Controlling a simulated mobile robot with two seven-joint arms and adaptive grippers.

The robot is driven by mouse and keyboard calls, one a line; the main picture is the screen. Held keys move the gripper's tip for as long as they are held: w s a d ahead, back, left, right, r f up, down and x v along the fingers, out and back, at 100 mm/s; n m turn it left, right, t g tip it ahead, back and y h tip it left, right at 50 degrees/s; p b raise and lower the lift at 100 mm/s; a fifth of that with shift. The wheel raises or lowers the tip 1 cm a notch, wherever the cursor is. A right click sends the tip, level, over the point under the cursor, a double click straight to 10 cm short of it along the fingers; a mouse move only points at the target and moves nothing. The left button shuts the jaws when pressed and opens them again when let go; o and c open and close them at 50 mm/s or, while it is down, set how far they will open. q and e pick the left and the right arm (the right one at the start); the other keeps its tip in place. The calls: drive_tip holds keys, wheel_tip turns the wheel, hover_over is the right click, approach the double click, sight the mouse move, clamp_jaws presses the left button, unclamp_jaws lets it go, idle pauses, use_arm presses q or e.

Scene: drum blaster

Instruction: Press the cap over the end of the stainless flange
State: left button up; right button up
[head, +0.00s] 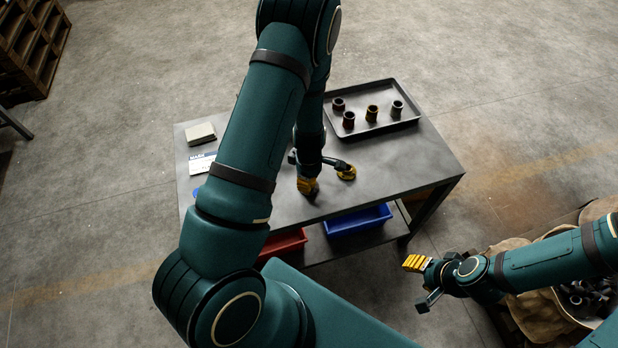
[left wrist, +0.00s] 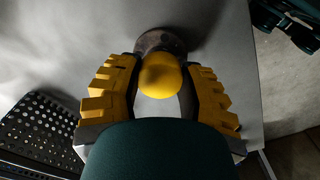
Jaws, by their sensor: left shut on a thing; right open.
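A rounded yellow cap (left wrist: 160,76) sits between the fingers of my left gripper (left wrist: 160,88) in the left wrist view. The gripper is shut on it. A dark, round metal flange (left wrist: 160,41) shows just beyond the cap, partly covered by it. I cannot tell whether the cap touches it or is seated. In the head view my left gripper (head: 326,179) is low over the tabletop, and the cap and this flange are not clearly seen there. My right gripper (head: 420,282) is open and empty, out past the table's front right side.
A dark tray (head: 384,131) with several short cylindrical fittings stands at the table's back (head: 425,155). A pale block (head: 200,133) and a label card (head: 202,164) lie at left. Red (head: 287,242) and blue (head: 357,220) bins sit below. The tabletop's right part is clear.

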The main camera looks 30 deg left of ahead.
use_arm(q)
drive_tip(key=shift+f+b, duration=0.45)
drive_tip(key=shift+f, duration=0.3)
idle(1.3)
drive_tip(key=o, duration=1.3)
drive_tip(key=shift+o, duration=0.2)
drive_tip(key=shift+r, duration=0.1)
drive_tip(key=shift+r+p, duration=2.15)
drive_tip(key=shift+r, duration=0.3)
